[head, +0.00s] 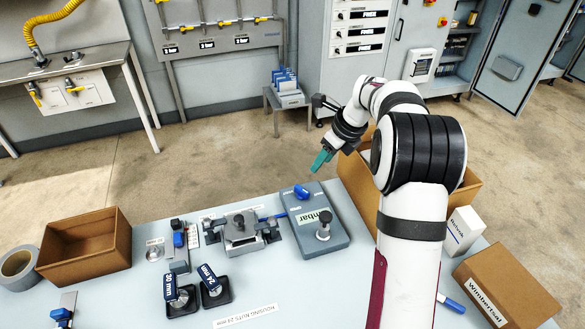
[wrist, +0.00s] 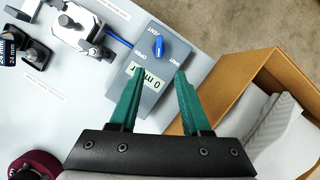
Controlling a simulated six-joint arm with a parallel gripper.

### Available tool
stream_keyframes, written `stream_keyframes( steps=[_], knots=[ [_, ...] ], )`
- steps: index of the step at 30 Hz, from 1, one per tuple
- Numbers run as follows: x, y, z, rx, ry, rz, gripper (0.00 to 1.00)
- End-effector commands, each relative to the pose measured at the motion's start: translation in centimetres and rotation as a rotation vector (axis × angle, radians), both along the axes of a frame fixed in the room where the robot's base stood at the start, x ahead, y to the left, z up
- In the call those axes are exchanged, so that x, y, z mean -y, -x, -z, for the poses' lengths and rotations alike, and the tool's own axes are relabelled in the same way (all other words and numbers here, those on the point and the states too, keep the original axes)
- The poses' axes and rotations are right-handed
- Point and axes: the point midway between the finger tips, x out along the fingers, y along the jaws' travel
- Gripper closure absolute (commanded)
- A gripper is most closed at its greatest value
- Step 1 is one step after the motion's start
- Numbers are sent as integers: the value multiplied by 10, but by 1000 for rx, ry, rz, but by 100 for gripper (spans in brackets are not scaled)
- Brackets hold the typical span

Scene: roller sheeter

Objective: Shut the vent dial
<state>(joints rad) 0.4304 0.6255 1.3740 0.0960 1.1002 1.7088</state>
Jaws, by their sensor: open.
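The vent dial (head: 301,192) is a small blue knob on top of a grey box (head: 335,243) with an mbar display. In the wrist view the dial (wrist: 159,47) sits beside the word VENT, with an OPEN label on the box to its left. I cannot tell which setting it points to. My gripper (head: 320,161) has teal fingers and is above and behind the box in the head view. In the wrist view my gripper (wrist: 160,71) is open and empty. The dial shows just beyond the gap between the fingertips, apart from both.
A large cardboard box (wrist: 240,73) with pale contents stands right beside the grey box. A black-handled knob (head: 323,224) rises from the grey box. A metal clamp fixture (head: 240,232) stands to its left, joined by a blue tube. A cardboard tray (head: 87,260) lies farther left.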

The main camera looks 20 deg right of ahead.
Motion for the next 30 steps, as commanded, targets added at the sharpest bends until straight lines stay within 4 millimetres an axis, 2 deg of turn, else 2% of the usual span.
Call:
stream_keyframes(
  steps=[9, 15, 21, 29, 30],
  knots=[
    [-18, -28, 82, -5, 0, -5, 52],
    [-26, -43, 123, -3, 1, -4, 52],
    [-29, -49, 138, -1, 3, -6, 52],
    [-30, -50, 139, -1, 3, -6, 52],
    [-30, -50, 139, -1, 3, -6, 58]
  ],
)
